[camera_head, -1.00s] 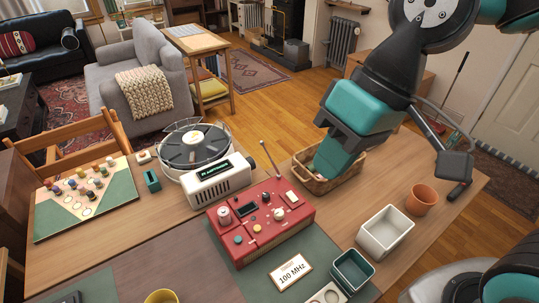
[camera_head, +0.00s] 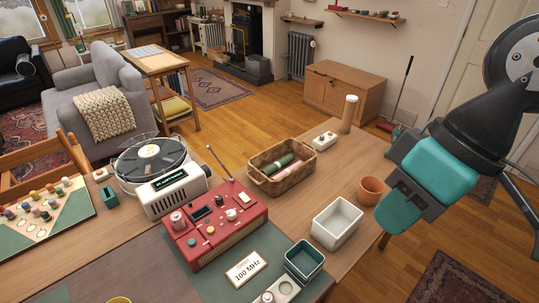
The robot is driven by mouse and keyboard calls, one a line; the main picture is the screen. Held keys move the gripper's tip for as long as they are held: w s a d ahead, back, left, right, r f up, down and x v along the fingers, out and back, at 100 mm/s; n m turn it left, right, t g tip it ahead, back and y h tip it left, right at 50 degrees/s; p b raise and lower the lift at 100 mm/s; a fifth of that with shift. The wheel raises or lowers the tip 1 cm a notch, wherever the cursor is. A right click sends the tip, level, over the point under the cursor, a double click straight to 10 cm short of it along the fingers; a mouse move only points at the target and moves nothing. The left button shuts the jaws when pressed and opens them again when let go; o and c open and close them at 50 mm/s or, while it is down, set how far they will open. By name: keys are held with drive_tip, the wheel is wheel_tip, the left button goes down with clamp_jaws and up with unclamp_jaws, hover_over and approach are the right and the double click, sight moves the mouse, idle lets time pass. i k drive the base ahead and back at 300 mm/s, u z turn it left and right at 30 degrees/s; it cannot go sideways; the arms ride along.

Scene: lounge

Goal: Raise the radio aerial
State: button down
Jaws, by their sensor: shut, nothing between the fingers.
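The red radio (camera_head: 213,223) stands on the table, with knobs and buttons on its top. Its thin aerial (camera_head: 220,163) rises from the back edge and tilts up to the left, clear of the radio's top. My teal and black gripper (camera_head: 394,226) is at the right, beside the terracotta pot, well away from the radio and aerial. Its fingers are shut with nothing visible in them, pointing down near the table's right edge.
A white bin (camera_head: 336,223), a terracotta pot (camera_head: 370,190) and a green tray (camera_head: 304,262) stand to the right. A 100 MHz card (camera_head: 246,269) lies in front.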

sight(208, 147)
drive_tip(key=z, duration=1.7)
drive_tip(key=k, duration=1.05)
drive_tip(key=u, duration=1.85)
drive_tip(key=i, duration=0.5)
drive_tip(key=u, duration=0.05)
